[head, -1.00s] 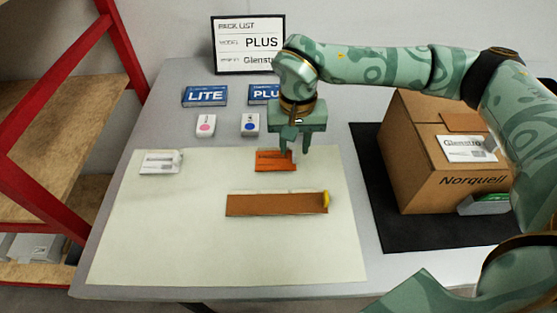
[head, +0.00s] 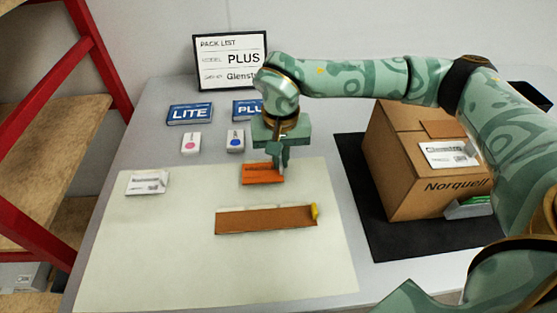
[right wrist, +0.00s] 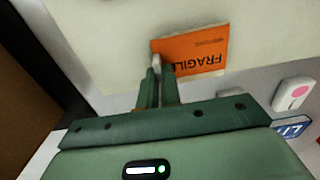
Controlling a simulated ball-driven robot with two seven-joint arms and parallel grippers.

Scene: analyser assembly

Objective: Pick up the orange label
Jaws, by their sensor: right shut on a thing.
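The orange label (head: 261,174) lies at the back edge of the pale mat (head: 200,270), near its middle. In the right wrist view the orange label (right wrist: 200,52) shows the word FRAGILE. My right gripper (head: 278,170) is over the label's right end in the head view. In the right wrist view its fingers (right wrist: 158,72) are close together at the label's edge, shut on it, with a small pale piece showing beside them. Whether the label is lifted clear of the mat I cannot tell. My left gripper is not in view.
A brown strip (head: 265,219) with a yellow end lies in front of the label. A white label stack (head: 147,183) is at the mat's left. Two small white devices (head: 190,143) and blue boxes (head: 190,113) stand behind. A carton (head: 420,165) stands on a black mat at right.

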